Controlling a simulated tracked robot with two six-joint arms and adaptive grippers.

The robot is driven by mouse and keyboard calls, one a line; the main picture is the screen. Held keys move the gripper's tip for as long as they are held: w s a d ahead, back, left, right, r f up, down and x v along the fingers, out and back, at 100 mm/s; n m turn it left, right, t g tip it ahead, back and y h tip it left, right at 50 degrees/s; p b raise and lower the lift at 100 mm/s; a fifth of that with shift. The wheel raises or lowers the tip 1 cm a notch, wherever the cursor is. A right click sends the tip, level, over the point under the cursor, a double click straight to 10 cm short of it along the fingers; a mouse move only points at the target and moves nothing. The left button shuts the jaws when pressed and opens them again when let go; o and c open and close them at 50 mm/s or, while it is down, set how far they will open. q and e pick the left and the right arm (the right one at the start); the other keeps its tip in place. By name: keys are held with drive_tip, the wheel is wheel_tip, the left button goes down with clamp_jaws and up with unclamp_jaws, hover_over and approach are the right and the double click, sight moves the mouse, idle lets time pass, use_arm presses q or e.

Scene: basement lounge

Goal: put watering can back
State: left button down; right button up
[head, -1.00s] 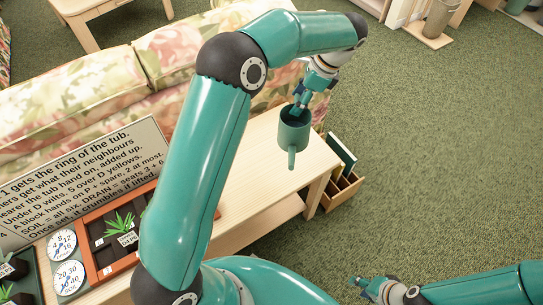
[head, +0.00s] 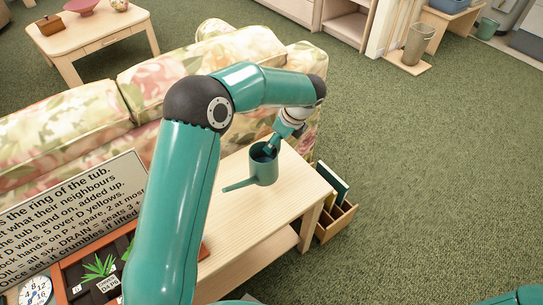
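The teal watering can (head: 264,168) is at the tip of my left arm, over the right part of the pale wooden table (head: 235,222). Its dark open top faces up and its spout points left. My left gripper (head: 271,147) is shut at the can's top edge, on the side towards the wrist; the exact grip is partly hidden. The can looks held just above the table, but I cannot be sure of the gap. Of my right arm only a link shows at the lower right corner; its gripper is out of view.
A planter tray (head: 75,272) with plants and a dial, and a text board (head: 70,220), are at lower left, partly behind my arm. A floral sofa (head: 75,130) stands behind the table. A wooden divided box (head: 338,215) is on the floor beside it. Carpet at right is clear.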

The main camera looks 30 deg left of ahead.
use_arm(q)
wheel_tip(320, 180, down, 7)
drive_tip(key=shift+b, duration=0.45)
drive_tip(key=shift+c, duration=1.5)
unclamp_jaws()
drive_tip(key=shift+r, duration=0.1)
drive_tip(key=p+v, duration=0.1)
drive_tip(key=v, duration=1.1)
drive_tip(key=shift+p, duration=0.35)
